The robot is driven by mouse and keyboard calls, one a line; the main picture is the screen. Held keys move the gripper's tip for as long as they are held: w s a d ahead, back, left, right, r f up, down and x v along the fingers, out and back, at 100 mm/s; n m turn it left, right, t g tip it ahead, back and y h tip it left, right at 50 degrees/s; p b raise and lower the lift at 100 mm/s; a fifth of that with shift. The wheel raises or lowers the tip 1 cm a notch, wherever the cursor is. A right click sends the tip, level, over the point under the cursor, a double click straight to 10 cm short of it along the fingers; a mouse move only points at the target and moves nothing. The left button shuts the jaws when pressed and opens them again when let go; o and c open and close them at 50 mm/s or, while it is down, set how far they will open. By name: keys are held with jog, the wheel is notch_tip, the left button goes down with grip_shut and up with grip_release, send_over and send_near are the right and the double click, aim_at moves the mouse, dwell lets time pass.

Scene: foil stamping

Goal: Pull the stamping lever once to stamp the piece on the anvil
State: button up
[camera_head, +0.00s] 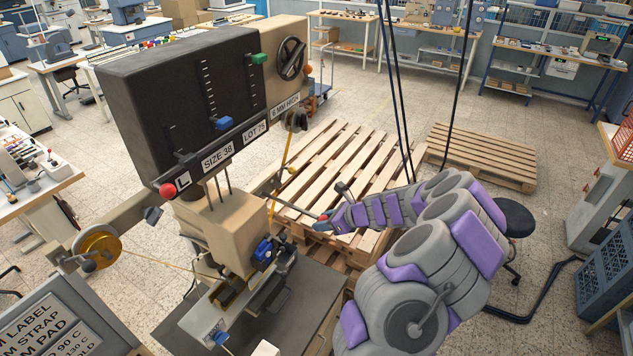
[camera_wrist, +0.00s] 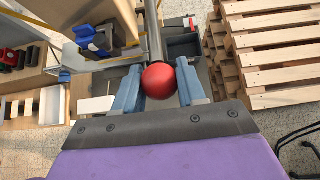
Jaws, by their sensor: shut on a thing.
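The stamping lever is a grey rod (camera_head: 292,209) that sticks out to the right from the stamping machine (camera_head: 225,225). Its red ball knob (camera_wrist: 159,80) sits between the two blue fingers of my gripper (camera_wrist: 158,92) in the wrist view, and the rod runs away from it. My gripper (camera_head: 322,224) is shut on the knob, with the arm reaching in from the right in the head view. The anvil area (camera_head: 232,298) lies low under the press head. I cannot make out the piece on it.
Wooden pallets (camera_head: 330,165) lie on the floor behind the lever and arm. A foil reel (camera_head: 100,250) hangs at the machine's left. A sign board (camera_head: 60,325) stands at lower left. A black stool (camera_head: 515,217) is at right. Open floor lies beyond.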

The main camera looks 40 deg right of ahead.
jog(key=shift+f, duration=0.1)
jog(key=shift+w+f+b, duration=0.1)
jog(key=shift+f+b, duration=0.4)
jog(key=shift+f, duration=1.15)
